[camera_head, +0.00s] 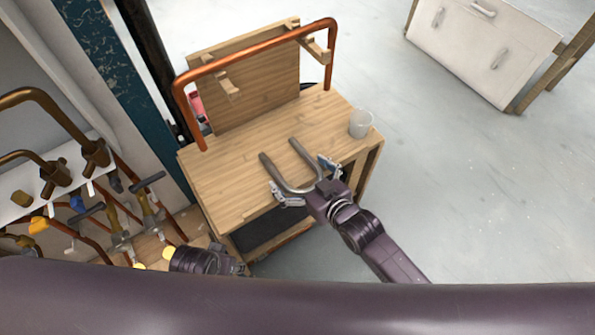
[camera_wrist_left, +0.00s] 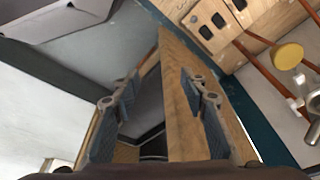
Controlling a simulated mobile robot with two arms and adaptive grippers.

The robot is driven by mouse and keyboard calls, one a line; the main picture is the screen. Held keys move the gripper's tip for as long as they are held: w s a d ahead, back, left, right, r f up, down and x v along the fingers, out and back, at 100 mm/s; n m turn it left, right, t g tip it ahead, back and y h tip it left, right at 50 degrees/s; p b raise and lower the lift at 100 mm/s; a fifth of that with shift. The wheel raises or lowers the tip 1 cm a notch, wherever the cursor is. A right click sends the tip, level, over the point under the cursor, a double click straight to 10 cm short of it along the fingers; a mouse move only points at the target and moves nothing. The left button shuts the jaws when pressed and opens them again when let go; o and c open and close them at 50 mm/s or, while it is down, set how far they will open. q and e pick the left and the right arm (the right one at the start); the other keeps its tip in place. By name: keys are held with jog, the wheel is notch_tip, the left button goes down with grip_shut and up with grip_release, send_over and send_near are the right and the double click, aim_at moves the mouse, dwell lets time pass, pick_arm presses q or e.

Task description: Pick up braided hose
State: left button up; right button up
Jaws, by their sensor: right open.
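The braided hose (camera_head: 272,170) is a grey U-shaped piece over the wooden workbench top (camera_head: 225,180), with its two ends pointing to the far side and its bend toward me. My right gripper (camera_head: 307,182) is open at the bend, one finger on each side of the U. I cannot tell whether it touches the hose or how high the hose sits. My left gripper (camera_wrist_left: 160,104) is open and empty in the left wrist view, its two fingers apart. In the head view only part of it shows low at the left, beside the bench.
A clear cup (camera_head: 360,123) stands at the bench's right corner. A copper pipe frame (camera_head: 260,45) and an upright board (camera_head: 245,85) rise at the back. Taps and copper pipes (camera_head: 60,130) crowd the left wall. A white cabinet (camera_head: 480,45) stands far right; the floor between is clear.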

jog(key=shift+c, duration=0.4)
jog(key=c, duration=1)
jog(key=shift+c, duration=0.4)
jog(key=shift+r, duration=0.15)
